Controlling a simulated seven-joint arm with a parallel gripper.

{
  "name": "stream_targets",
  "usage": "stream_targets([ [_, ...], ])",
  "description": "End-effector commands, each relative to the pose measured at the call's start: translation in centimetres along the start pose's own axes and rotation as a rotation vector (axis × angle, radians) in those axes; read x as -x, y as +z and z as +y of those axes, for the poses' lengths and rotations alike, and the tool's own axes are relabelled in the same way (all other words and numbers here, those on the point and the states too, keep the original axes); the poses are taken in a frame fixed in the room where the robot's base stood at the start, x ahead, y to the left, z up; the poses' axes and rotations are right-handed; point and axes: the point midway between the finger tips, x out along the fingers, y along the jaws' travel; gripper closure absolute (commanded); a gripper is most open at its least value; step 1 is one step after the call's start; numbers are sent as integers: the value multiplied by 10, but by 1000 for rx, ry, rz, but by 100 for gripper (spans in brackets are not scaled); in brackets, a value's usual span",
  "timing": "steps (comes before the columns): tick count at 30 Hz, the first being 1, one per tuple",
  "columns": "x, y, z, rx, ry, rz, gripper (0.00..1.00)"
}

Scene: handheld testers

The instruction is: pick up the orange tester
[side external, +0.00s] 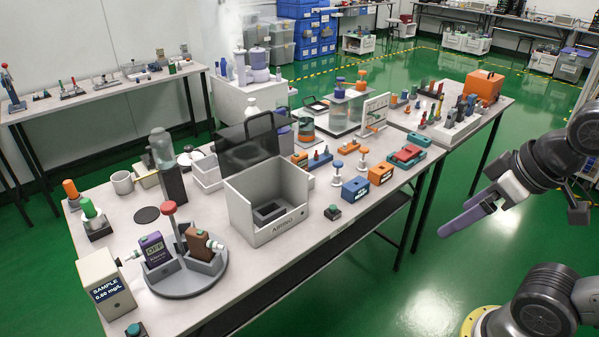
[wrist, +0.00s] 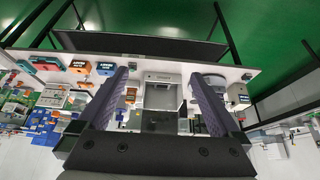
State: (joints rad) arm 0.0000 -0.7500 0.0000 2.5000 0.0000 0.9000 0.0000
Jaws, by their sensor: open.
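A round grey carousel (side external: 180,284) at the table's near left holds a purple handheld tester (side external: 156,249) and a brown-orange one (side external: 199,243), both upright in slots around a red-knobbed post. The brown-orange one is the closest match there to an orange tester. An orange box (side external: 380,174) with a dark label stands beside a blue box (side external: 355,190) near the front edge; both also show in the wrist view, the orange one (wrist: 81,67) at left. My gripper (side external: 446,230) is open and empty, right of the table and apart from everything. Wrist view fingers (wrist: 158,73) are wide apart.
An open grey bin (side external: 265,205) with a raised dark lid stands between carousel and boxes. A tall clear bottle (side external: 162,148) on a dark stand and a sample box (side external: 105,284) flank the carousel. A large orange case (side external: 484,86) sits far right.

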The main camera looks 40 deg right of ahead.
Motion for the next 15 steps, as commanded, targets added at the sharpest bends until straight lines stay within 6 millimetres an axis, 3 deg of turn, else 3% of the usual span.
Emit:
stream_targets([
  [8,1,-9,0,0,0,0,0],
  [11,2,-33,1,-1,-1,-3,0],
  [15,-1,-91,6,-1,-2,-3,0],
])
